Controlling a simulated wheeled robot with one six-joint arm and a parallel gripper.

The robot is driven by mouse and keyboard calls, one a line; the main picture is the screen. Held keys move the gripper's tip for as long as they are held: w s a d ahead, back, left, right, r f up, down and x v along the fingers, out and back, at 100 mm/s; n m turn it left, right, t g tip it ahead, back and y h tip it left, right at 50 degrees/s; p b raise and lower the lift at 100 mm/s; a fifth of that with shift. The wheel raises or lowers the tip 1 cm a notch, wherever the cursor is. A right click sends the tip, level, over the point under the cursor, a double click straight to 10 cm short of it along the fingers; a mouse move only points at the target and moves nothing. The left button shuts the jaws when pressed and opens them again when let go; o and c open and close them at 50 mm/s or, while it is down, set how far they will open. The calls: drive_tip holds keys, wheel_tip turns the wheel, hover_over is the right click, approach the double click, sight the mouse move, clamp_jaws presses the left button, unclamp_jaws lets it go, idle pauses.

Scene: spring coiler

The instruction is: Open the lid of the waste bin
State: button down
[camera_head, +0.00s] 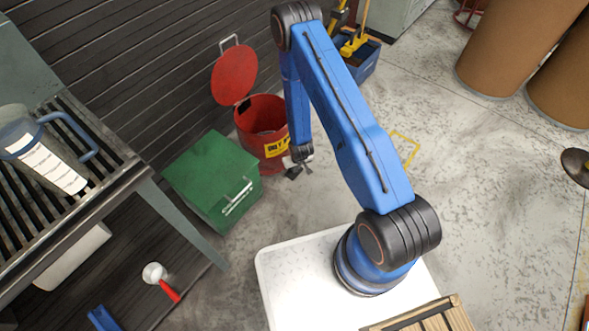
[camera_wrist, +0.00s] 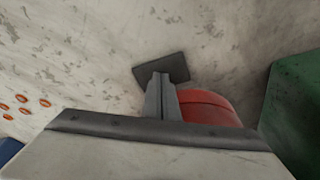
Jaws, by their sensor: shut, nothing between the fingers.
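The red waste bin (camera_head: 262,142) stands on the floor by the dark slatted wall, with a yellow label on its front. Its round red lid (camera_head: 232,76) is tilted up and back, and the mouth is uncovered. My gripper (camera_head: 300,170) is low in front of the bin, shut and empty. In the wrist view, the shut fingers (camera_wrist: 161,78) point at a dark flat plate (camera_wrist: 177,68) beside the red bin (camera_wrist: 208,107). The plate looks like a foot pedal. The fingertips overlap it, but I cannot tell for sure whether they touch.
A green box (camera_head: 205,174) with a handle stands left of the bin. A slatted bench (camera_head: 135,176) with a large jug is at the left. A blue container (camera_head: 364,66) with tools is behind my arm.

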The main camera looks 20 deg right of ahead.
sight(298, 175)
drive_tip(key=shift+d+v, duration=0.2)
drive_tip(key=shift+v, duration=0.85)
drive_tip(key=shift+d+v, duration=0.15)
drive_tip(key=shift+v, duration=0.9)
drive_tip(key=shift+d+v, duration=0.2)
drive_tip(key=shift+v, duration=0.85)
drive_tip(key=shift+s, duration=0.1)
